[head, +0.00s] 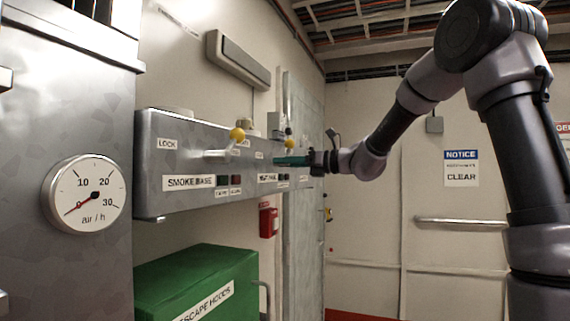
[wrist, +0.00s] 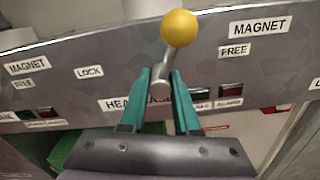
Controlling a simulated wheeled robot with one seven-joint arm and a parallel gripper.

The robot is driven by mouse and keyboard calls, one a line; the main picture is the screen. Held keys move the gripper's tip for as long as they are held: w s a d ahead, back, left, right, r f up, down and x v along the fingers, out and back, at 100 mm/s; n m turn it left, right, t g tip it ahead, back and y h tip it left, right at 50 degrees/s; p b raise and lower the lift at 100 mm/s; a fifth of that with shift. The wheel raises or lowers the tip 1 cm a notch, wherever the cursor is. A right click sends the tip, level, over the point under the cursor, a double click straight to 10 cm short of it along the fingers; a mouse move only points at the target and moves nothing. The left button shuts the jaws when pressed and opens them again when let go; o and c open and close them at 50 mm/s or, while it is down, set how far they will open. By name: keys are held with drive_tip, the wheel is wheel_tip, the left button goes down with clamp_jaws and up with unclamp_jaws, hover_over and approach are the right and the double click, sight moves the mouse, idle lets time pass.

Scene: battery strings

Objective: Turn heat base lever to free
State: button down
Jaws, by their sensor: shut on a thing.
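The heat base lever, with a yellow ball (wrist: 179,28) on a short metal arm, is on a grey panel. In the wrist view it points up and leans slightly right, between a LOCK label (wrist: 89,72) on the left and a FREE label (wrist: 235,50) on the right. My gripper (wrist: 161,78) has its teal fingers on either side of the lever's lower part, shut on it. The plate below, starting "HEA" (wrist: 118,104), is partly hidden by a finger. In the head view the lever's ball (head: 289,144) shows just above my gripper (head: 292,161).
The smoke base lever (head: 236,134) is on the same panel, to the left. A gauge (head: 84,198) is on the cabinet at left. A green escape hoods box (head: 190,285) sits below the panel. A red wall box (head: 268,220) hangs beyond it.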

drive_tip(key=shift+f+m, duration=0.1)
drive_tip(key=shift+m, duration=1.8)
drive_tip(key=c, duration=0.7)
unclamp_jaws()
drive_tip(key=shift+o, duration=0.2)
drive_tip(key=shift+d, duration=0.1)
drive_tip(key=v, duration=1)
drive_tip(key=shift+d, duration=0.35)
drive_tip(key=shift+s, duration=0.15)
